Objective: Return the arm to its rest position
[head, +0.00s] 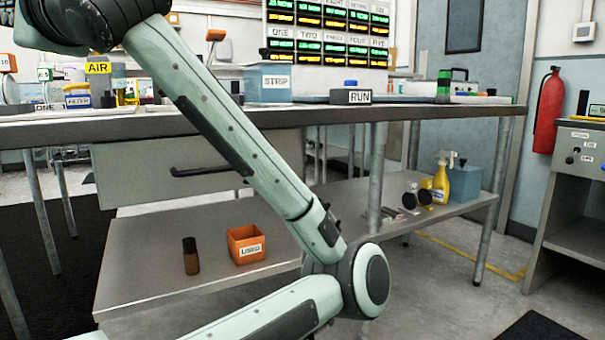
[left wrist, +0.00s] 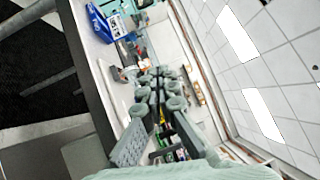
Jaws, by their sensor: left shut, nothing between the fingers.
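My left arm (head: 240,130) crosses the head view. It runs from the bottom edge to an elbow at lower right of centre, then up to the top left corner. Its hand end leaves the head view at the top left. In the left wrist view my left gripper (left wrist: 157,85) shows with its fingers together and nothing between them. It points toward the bench top and the back wall, with no clear contact. My right gripper shows in neither view.
A bench (head: 430,112) stands behind the arm, bearing a blue STRIP container (head: 267,88) and a RUN block (head: 350,97). Its lower shelf (head: 140,275) holds a brown bottle (head: 191,257) and an orange USED bin (head: 246,246). A fire extinguisher (head: 546,112) hangs at right.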

